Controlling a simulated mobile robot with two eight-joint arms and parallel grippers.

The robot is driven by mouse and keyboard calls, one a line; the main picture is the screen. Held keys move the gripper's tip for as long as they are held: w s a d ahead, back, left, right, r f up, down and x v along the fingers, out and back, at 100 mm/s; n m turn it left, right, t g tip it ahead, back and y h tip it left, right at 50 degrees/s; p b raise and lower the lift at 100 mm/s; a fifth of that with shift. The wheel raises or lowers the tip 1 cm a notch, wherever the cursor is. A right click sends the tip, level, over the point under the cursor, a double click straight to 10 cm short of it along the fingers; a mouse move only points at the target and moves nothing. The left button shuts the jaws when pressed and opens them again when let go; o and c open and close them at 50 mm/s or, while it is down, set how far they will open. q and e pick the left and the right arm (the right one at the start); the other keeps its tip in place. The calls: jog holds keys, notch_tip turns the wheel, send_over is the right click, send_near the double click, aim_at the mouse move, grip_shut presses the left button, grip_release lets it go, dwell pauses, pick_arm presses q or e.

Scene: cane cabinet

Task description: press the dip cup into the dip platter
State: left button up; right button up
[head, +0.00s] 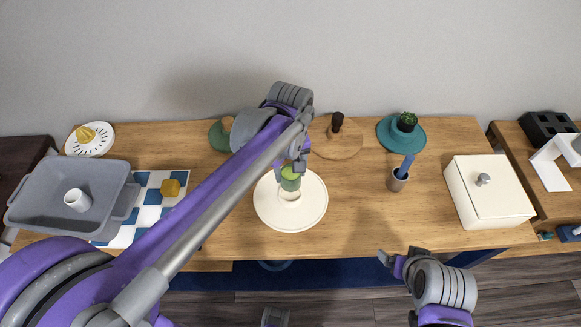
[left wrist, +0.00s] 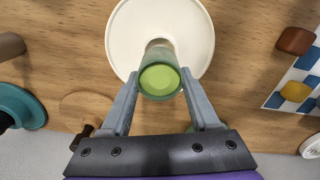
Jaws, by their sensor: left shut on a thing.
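The dip cup (head: 290,179), green with a lighter green top, is held by my left gripper (head: 291,165) above the middle of the round cream dip platter (head: 263,207). In the left wrist view, the cup (left wrist: 160,80) sits between the two grey fingers of my left gripper (left wrist: 160,85), which are shut on it. The platter (left wrist: 135,30) lies behind it, and the cup covers part of the platter's centre. I cannot tell whether the cup's base touches the platter. My right gripper (head: 403,259) is off the table's front edge, apart from all objects; its jaw opening is unclear.
A grey bin (head: 100,180) with a white cup and a blue-and-white checkered board (head: 125,232) with a yellow block (head: 170,187) are left. A brown cup (head: 397,181) with a blue tool and a white lidded box (head: 488,195) are right. Bare wood surrounds the platter.

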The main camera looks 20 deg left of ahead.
aim_at(290, 171)
pick_arm(q)
jog(key=shift+f+b, duration=0.8)
jog(key=shift+f, duration=0.95)
pick_arm(e)
jog(key=shift+s+f, duration=0.25)
jog(key=shift+f, duration=0.45)
jog(key=shift+s+f, duration=0.2)
jog(key=shift+f, duration=0.45)
pick_arm(q)
jog(key=shift+f+b, duration=0.95)
jog(key=shift+f, duration=0.6)
pick_arm(e)
jog(key=shift+s+f, duration=0.15)
jog(key=shift+f, duration=0.4)
jog(key=shift+s+f, duration=0.15)
jog(key=shift+f, duration=0.4)
pick_arm(q)
jog(key=o, duration=1.5)
jog(key=shift+r, duration=0.1)
notch_tip(290, 171, up, 11)
jog(key=shift+f+p, duration=0.2)
jog(key=shift+p, duration=0.25)
pick_arm(e)
jog(key=shift+w+r, duration=0.15)
jog(key=shift+r, duration=0.35)
